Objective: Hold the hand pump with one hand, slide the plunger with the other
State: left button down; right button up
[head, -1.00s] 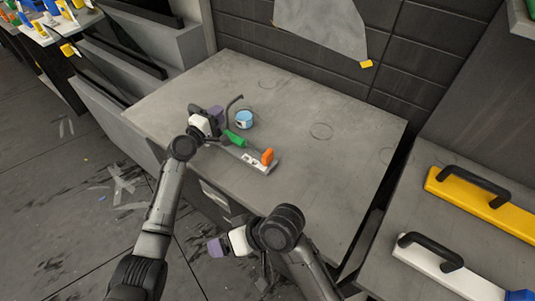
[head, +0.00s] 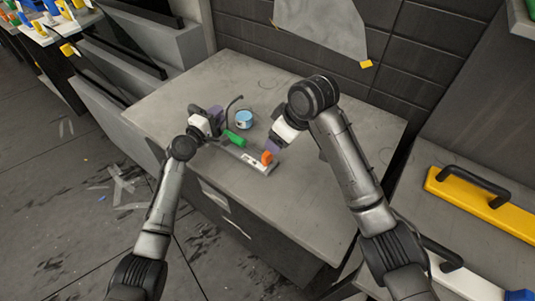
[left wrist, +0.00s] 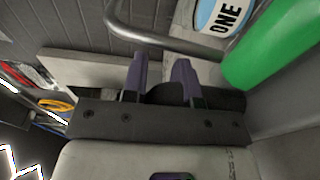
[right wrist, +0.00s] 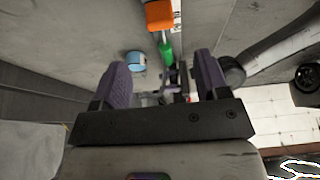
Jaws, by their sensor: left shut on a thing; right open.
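The hand pump lies on the grey table, with a green part (head: 235,138), an orange end piece (head: 266,158) and a curved metal tube (head: 232,103). My left gripper (head: 215,117) is at the pump's far-left end, shut on a dark part of it (left wrist: 165,93); the exact contact is partly hidden. The green part also shows in the left wrist view (left wrist: 280,45). My right gripper (head: 274,147) is open beside the orange end. In the right wrist view the orange piece (right wrist: 159,15) is ahead of the spread purple fingers, with nothing between them.
A small blue and white can (head: 243,119) stands behind the pump. The table's right half (head: 340,120) is clear. A yellow tool with a black handle (head: 480,202) lies on the right-hand surface. A grey sheet (head: 325,25) hangs on the back wall.

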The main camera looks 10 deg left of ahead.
aim_at(269, 153)
jog(key=x, duration=1.1)
jog(key=shift+f, duration=0.2)
grip_shut()
jog(key=shift+w+a, duration=0.4)
jog(key=shift+a, duration=0.3)
jog(key=shift+w+a, duration=0.4)
jog(key=shift+a, duration=0.3)
grip_release()
